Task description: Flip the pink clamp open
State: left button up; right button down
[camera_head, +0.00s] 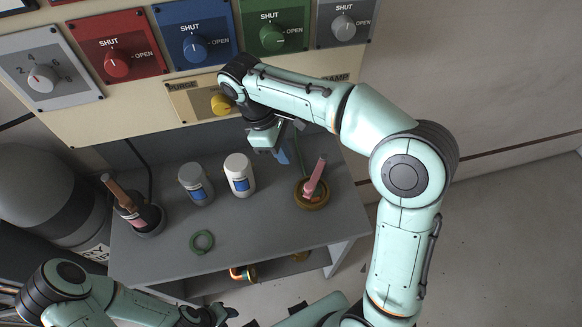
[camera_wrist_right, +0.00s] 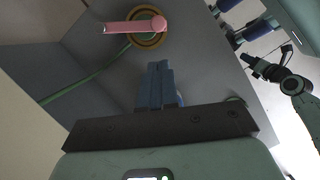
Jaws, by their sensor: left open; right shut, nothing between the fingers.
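The pink clamp (camera_head: 315,178) sits on a round brass-coloured base (camera_head: 312,203) at the right end of the grey shelf. Its lever sticks out past the base edge, away from me. In the right wrist view, the pink clamp (camera_wrist_right: 124,26) is at the top, with its lever pointing left from the base (camera_wrist_right: 148,41). My right gripper (camera_head: 284,158) is shut and empty, to the left of the clamp and apart from it. Its blue fingers (camera_wrist_right: 160,75) point toward the clamp in the wrist view. My left gripper (camera_head: 222,314) is low at the bottom edge, open, away from the clamp.
A grey bottle (camera_head: 196,184), a white bottle (camera_head: 240,175), a green ring (camera_head: 202,242) and a dark pot with a brown handle (camera_head: 140,214) stand on the shelf. A knob panel (camera_head: 150,122) rises behind. A green hose (camera_wrist_right: 85,76) runs from the clamp.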

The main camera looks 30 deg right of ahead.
pick_arm(q)
jog(key=shift+s, duration=0.2)
pick_arm(e)
jog(key=shift+s, duration=0.15)
pick_arm(q)
jog(key=s+f+b, duration=0.1)
jog(key=f+b, duration=0.1)
jog(key=shift+s+f, duration=0.3)
jog(key=shift+s, duration=0.1)
pick_arm(e)
jog(key=x, duration=1)
pick_arm(q)
jog(key=shift+s+f, duration=0.1)
jog(key=shift+f, duration=0.05)
pick_arm(e)
jog(key=shift+s+d+n, duration=0.15)
jog(key=shift+s+n, duration=0.2)
jog(key=shift+n, duration=0.05)
